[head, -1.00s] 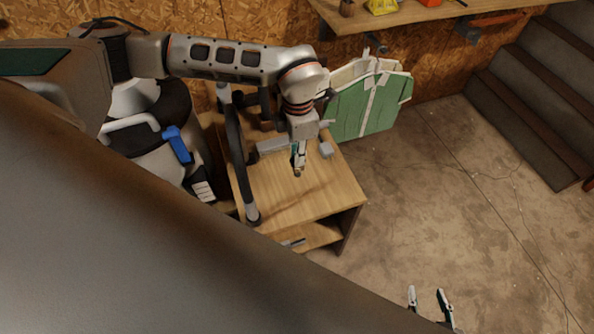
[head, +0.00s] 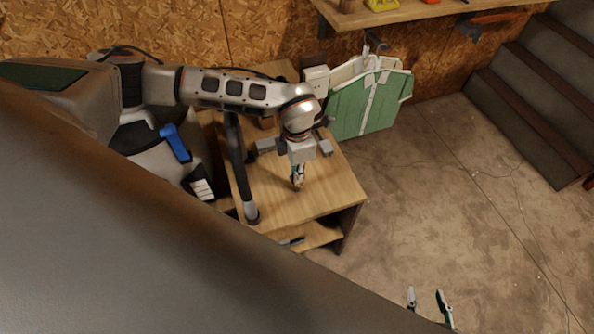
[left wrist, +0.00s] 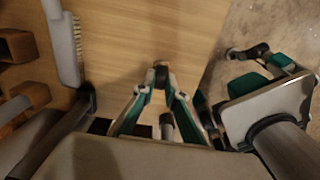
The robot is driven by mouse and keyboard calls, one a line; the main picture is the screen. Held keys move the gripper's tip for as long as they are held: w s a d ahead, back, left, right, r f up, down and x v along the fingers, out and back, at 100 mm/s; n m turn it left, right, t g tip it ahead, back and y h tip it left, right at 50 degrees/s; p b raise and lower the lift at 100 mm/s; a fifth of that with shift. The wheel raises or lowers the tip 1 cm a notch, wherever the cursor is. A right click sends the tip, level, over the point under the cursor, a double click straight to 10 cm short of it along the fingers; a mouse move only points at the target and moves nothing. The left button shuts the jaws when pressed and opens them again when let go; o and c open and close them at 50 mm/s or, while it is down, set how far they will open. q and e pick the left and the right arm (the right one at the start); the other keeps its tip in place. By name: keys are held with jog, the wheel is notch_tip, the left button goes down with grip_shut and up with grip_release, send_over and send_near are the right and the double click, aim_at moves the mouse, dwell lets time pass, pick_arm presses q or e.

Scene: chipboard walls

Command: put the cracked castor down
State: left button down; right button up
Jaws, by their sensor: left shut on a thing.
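My left gripper (head: 298,184) points down over the wooden table (head: 310,205). It also shows in the left wrist view (left wrist: 160,72), its fingers closed together at the tips. It is shut on a small dark and brown thing (left wrist: 160,77), which I take to be the cracked castor. Most of the castor is hidden between the fingertips, and its crack cannot be made out. The castor is at or just above the tabletop; I cannot tell whether it touches. My right gripper (head: 427,294) is at the bottom of the head view, fingertips apart, over the floor.
A brush (left wrist: 65,40) lies left of the gripper, with brown wooden pieces (left wrist: 15,45) beyond it. A dark bar (head: 239,165) runs along the table's left side. A green folder-like thing (head: 365,105) stands behind. The table's front right is bare.

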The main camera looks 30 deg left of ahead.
pick_arm(q)
jog(key=shift+f, duration=0.15)
jog(key=c, duration=2)
grip_release()
jog(key=shift+c, duration=0.2)
notch_tip(320, 180, up, 12)
jog(key=p, duration=0.1)
jog(key=shift+s, duration=0.1)
